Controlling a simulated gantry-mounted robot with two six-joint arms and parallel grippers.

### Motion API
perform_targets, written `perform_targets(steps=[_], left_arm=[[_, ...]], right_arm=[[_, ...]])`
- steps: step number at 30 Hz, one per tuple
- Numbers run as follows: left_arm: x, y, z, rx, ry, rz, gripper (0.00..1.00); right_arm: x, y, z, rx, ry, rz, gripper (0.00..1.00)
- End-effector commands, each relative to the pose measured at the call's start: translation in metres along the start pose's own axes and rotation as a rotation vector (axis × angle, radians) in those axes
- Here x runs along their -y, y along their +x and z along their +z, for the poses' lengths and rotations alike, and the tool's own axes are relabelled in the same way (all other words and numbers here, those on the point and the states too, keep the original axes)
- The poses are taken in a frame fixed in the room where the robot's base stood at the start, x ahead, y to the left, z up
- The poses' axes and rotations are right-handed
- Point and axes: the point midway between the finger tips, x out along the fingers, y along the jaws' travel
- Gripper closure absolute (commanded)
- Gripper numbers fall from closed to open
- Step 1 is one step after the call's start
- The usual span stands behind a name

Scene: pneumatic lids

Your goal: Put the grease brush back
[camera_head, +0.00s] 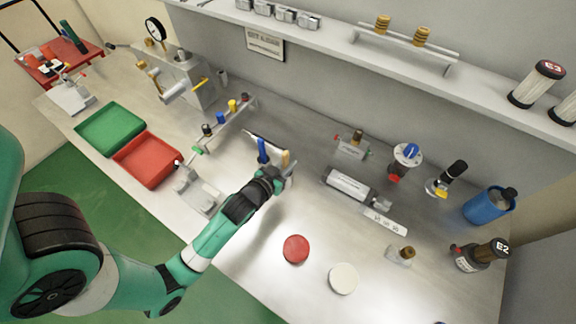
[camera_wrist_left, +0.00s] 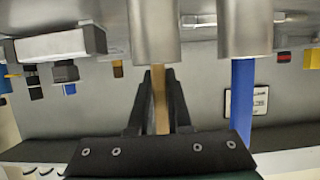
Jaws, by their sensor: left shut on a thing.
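My left gripper (camera_head: 284,174) reaches over the middle of the bench. It is shut on a tan, wooden-looking handle (camera_head: 285,157), taken here as the grease brush. In the left wrist view the handle (camera_wrist_left: 160,105) stands between the two dark fingers, in line with a silver cylinder (camera_wrist_left: 155,30). Its far end is hidden there, so I cannot tell whether it sits inside the cylinder. A blue handle (camera_head: 263,150) stands just left of it, lined up with a second silver cylinder (camera_wrist_left: 245,30) in the wrist view. My right gripper is not in view.
A red tray (camera_head: 147,160) and a green tray (camera_head: 110,130) lie to the left. A rail with coloured fittings (camera_head: 225,122) stands behind left. A metal cylinder (camera_head: 348,186) lies to the right. Red (camera_head: 296,249) and white (camera_head: 343,279) discs lie on clear bench in front.

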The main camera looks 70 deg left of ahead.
Motion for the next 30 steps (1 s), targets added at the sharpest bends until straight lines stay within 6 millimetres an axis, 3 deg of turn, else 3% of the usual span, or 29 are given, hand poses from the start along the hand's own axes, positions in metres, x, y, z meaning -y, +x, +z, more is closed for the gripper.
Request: perform_targets(steps=[9, 10, 15, 25, 30], left_arm=[[0.0, 0.001, 0.003, -0.002, 0.0, 0.0, 1.0], [0.0, 0.001, 0.003, -0.002, 0.0, 0.0, 0.82], [0.0, 0.001, 0.002, -0.002, 0.0, 0.0, 0.54], [0.0, -0.001, -0.003, -0.002, 0.0, 0.0, 0.54], [0.0, -0.027, -0.002, -0.001, 0.001, 0.001, 0.54]], right_arm=[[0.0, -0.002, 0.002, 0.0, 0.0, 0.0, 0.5], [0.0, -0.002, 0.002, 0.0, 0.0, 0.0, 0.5], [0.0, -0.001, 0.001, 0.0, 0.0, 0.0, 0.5], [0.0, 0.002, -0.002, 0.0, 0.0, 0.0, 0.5], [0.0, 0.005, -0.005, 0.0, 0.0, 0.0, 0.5]])
